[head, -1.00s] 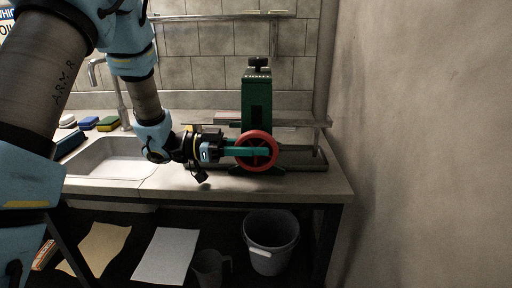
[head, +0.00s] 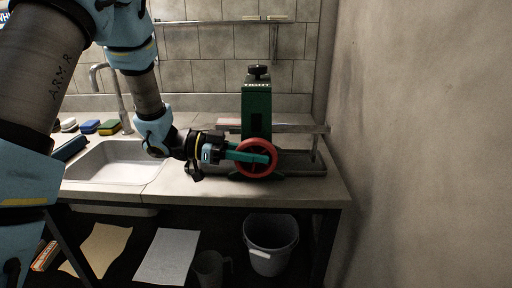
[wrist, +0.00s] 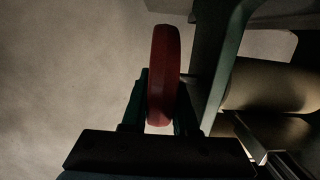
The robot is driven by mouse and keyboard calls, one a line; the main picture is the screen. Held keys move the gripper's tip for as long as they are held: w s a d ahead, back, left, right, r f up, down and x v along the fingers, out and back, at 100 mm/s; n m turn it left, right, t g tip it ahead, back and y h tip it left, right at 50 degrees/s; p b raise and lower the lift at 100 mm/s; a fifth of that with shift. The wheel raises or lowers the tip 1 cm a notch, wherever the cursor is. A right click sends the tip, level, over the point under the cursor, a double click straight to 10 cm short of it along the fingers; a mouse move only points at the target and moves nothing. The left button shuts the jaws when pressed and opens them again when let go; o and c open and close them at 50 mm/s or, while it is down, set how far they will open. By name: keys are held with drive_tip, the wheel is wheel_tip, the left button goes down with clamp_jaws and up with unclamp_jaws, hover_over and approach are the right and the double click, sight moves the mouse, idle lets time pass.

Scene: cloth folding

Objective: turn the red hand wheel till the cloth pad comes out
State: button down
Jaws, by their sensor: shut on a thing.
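The red hand wheel (head: 257,142) stands upright on the front of a green press (head: 257,104) on the counter. My gripper (head: 260,159) reaches in from the left, its teal fingers lying across the wheel. In the wrist view the wheel's rim (wrist: 163,70) stands between the two fingers, and the gripper is shut on it. A thin pale pinkish strip (head: 236,122) shows at the press's left side; I cannot tell whether it is the cloth pad. The rollers show only partly in the wrist view (wrist: 270,88).
A sink (head: 115,165) lies left of the press, with a tap and sponges (head: 108,125) behind it. A wall (head: 420,130) rises close on the right. A grey bucket (head: 270,240) and a jug (head: 209,266) stand under the counter. The counter front is clear.

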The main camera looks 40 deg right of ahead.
drive_tip(key=t+y+p, duration=0.1)
drive_tip(key=p, duration=0.2)
drive_tip(key=t+y+p, duration=0.1)
drive_tip(key=y+p, duration=0.1)
drive_tip(key=p, duration=0.1)
drive_tip(key=shift+s+d+r+p, duration=0.15)
drive_tip(key=shift+r+p, duration=0.2)
drive_tip(key=shift+r, duration=0.05)
drive_tip(key=t+y+p, duration=0.1)
drive_tip(key=p, duration=0.1)
drive_tip(key=shift+f+p, duration=0.2)
drive_tip(key=shift+p, duration=0.2)
drive_tip(key=shift+f+t+y+p, duration=0.2)
drive_tip(key=shift+t+y+p, duration=0.2)
drive_tip(key=shift+p, duration=0.1)
drive_tip(key=shift+f, duration=0.1)
drive_tip(key=c, duration=1)
unclamp_jaws()
drive_tip(key=shift+o, duration=0.2)
drive_tip(key=b+v, duration=0.1)
drive_tip(key=v, duration=0.9)
drive_tip(key=shift+a+r+b, duration=0.2)
drive_tip(key=shift+r+b, duration=0.05)
drive_tip(key=shift+b, duration=0.1)
